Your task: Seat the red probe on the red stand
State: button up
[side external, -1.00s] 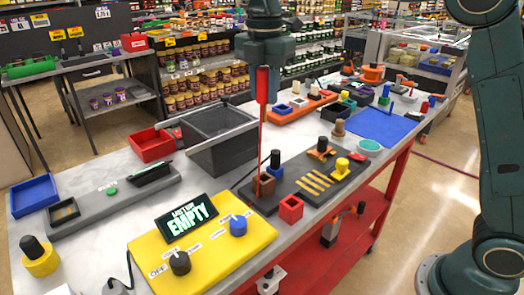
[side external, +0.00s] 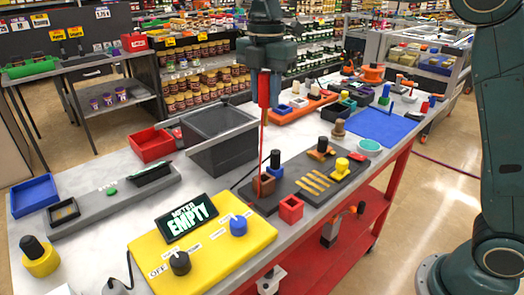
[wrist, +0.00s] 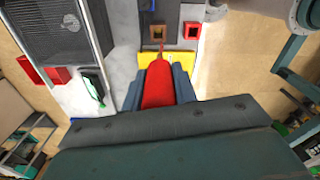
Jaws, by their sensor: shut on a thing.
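My gripper (side external: 264,72) is shut on the red probe (side external: 263,92), which hangs nearly upright with its thin tip down. In the wrist view the probe (wrist: 158,88) sits between the fingers (wrist: 158,95). Its thin end reaches the brown square socket (wrist: 157,31), which also shows in the side view (side external: 267,182). I cannot tell whether the tip is inside it or just in front or above. The red stand, an open red square block (side external: 290,209), stands right of the brown socket and is empty; it shows in the wrist view too (wrist: 192,29).
A blue block with a black probe (side external: 275,163) stands close behind the brown socket. The yellow control panel (side external: 205,245) with knobs lies in front. A grey bin (side external: 220,150) and red tray (side external: 152,144) stand to the left. A dark plate with a yellow knob (side external: 342,165) is right.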

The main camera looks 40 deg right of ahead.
send_over(291, 210)
jog(key=w+d, duration=0.2)
notch_tip(291, 210, down, 9)
jog(key=shift+s+f, duration=0.15)
jog(key=shift+s, duration=0.05)
jog(key=shift+f, duration=0.2)
jog(key=shift+f, duration=2.7)
jog(key=shift+f, duration=2.45)
dwell(1.4)
